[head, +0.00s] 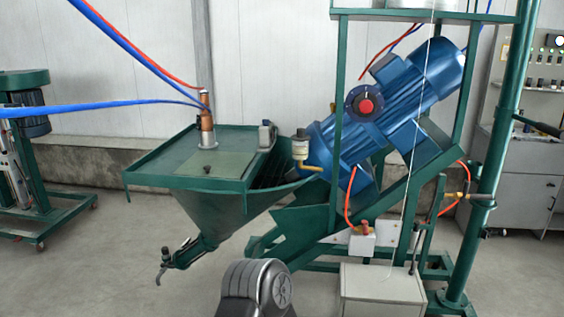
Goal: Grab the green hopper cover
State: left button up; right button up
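The green hopper (215,208) stands left of the middle in the head view, with a flat rimmed top and a funnel-shaped body below. The green hopper cover (178,163) is a flat lighter green panel lying on the front part of that top. A small dark knob (207,169) sits on it. Neither of my grippers shows in this view, and nothing is touching the cover.
A copper-coloured fitting (206,128) with red and blue hoses rises behind the cover. A large blue motor (410,92) sits in a green frame (338,100) to the right. A white box (383,291) stands at the lower right. Floor at the lower left is clear.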

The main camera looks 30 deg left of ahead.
aim_at(217, 164)
jog(key=j+z, duration=0.35)
jog(key=j, duration=0.15)
jog(key=j+z, duration=0.35)
jog(key=j, duration=0.15)
jog(key=k+j+z, duration=0.15)
jog(key=j+z, duration=0.15)
jog(key=j, duration=0.2)
jog(key=k+j+z, duration=0.2)
jog(key=j+z, duration=0.15)
jog(key=k+j, duration=0.2)
jog(key=j, duration=0.25)
jog(key=k+j+z, duration=0.1)
jog(key=j, duration=0.35)
jog(key=k+j, duration=0.3)
jog(key=j, duration=0.15)
jog(key=k+j, duration=0.2)
jog(key=j, duration=0.25)
jog(key=k+j+z, duration=0.1)
jog(key=k+j, duration=0.15)
jog(key=j, duration=0.2)
jog(key=k+j, duration=0.2)
jog(key=j, duration=0.2)
jog(key=z, duration=0.05)
